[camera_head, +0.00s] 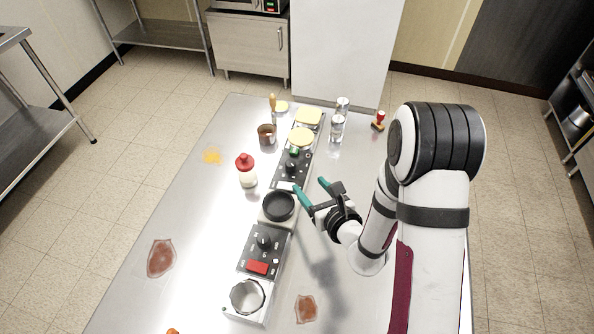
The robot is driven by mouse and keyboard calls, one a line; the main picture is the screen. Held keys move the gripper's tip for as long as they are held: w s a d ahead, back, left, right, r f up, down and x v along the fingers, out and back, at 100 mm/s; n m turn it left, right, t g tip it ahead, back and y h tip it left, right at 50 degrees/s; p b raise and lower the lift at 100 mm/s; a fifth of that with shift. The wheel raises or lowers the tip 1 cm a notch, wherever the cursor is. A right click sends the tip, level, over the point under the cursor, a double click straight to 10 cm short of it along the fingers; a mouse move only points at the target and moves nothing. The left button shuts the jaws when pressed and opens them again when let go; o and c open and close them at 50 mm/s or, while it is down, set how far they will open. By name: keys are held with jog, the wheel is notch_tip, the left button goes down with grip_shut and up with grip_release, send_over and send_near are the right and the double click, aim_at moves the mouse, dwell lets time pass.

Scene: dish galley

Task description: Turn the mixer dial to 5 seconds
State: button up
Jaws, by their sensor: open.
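Two dark control panels stand in a row along the table. The near panel (262,252) has a black dial (264,243), a red block (258,267) and a metal ring-shaped cup (248,296) at its near end. It looks like the mixer, but its markings are too small to read, so I cannot tell the dial's setting. The far panel (286,182) has a dark knob (291,168). My gripper (312,189), with teal fingers, is open and empty. It is right of the far panel and beyond the near dial, apart from that dial.
A black pan (279,206) sits between the panels. A red-capped bottle (246,171) and brown cup (267,134) stand left; clear jars (338,128) and a red-handled stamp (378,120) stand farther back. Brown patches (161,258) and a yellow spill (211,155) mark the table.

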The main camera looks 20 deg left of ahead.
aim_at(292, 166)
jog(key=x, duration=1.3)
jog(key=shift+w+a, duration=0.15)
jog(key=shift+c, duration=0.3)
grip_shut()
